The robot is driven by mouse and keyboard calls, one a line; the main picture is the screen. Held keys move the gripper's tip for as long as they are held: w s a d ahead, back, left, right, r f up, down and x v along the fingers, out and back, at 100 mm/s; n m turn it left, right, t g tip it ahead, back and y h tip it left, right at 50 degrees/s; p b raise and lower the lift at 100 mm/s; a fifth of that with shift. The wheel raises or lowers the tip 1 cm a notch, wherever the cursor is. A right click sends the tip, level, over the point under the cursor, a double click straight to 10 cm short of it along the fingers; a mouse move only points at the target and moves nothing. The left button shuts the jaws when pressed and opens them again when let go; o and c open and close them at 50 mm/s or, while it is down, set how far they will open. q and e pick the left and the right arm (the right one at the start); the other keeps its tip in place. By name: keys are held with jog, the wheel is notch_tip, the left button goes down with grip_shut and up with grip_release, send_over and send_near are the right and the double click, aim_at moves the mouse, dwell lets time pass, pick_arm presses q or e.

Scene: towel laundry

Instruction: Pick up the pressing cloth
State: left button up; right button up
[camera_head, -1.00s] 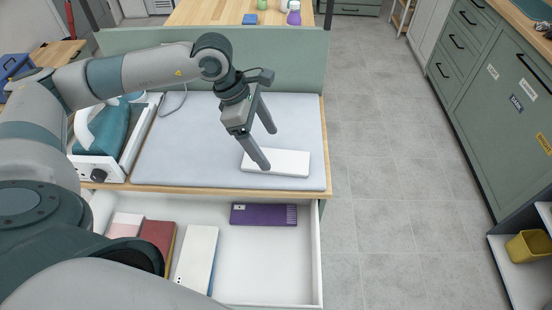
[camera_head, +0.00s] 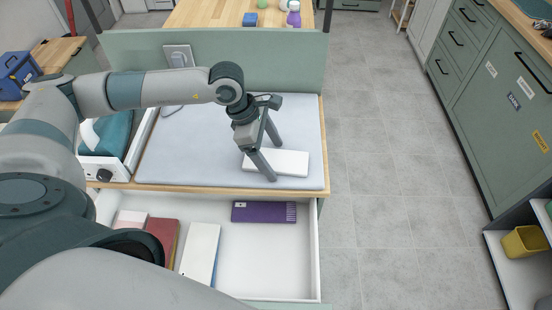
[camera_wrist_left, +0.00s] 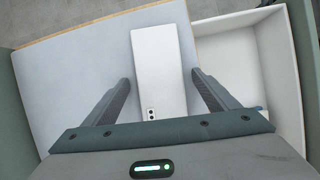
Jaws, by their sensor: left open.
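A flat white folded cloth (camera_head: 290,163), which looks like the pressing cloth, lies on the grey ironing pad (camera_head: 190,150) near its front right. In the left wrist view the cloth (camera_wrist_left: 160,65) lies lengthwise between my fingers, with two dark dots at its near end. In the left wrist view the gripper (camera_wrist_left: 160,78) has a gap on both sides of the cloth. I cannot tell its exact height. My right gripper is not in view.
An open white drawer (camera_head: 265,265) below the pad holds a purple folded cloth (camera_head: 262,212), a white one (camera_head: 200,252), a dark red one (camera_head: 163,238) and a pink one (camera_head: 130,219). A teal iron (camera_head: 115,135) stands at the left. A green panel (camera_head: 290,62) rises behind.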

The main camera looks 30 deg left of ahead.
aim_at(274, 162)
pick_arm(q)
jog(key=c, duration=1.1)
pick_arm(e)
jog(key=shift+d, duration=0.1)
pick_arm(q)
jog(key=shift+r, duration=0.1)
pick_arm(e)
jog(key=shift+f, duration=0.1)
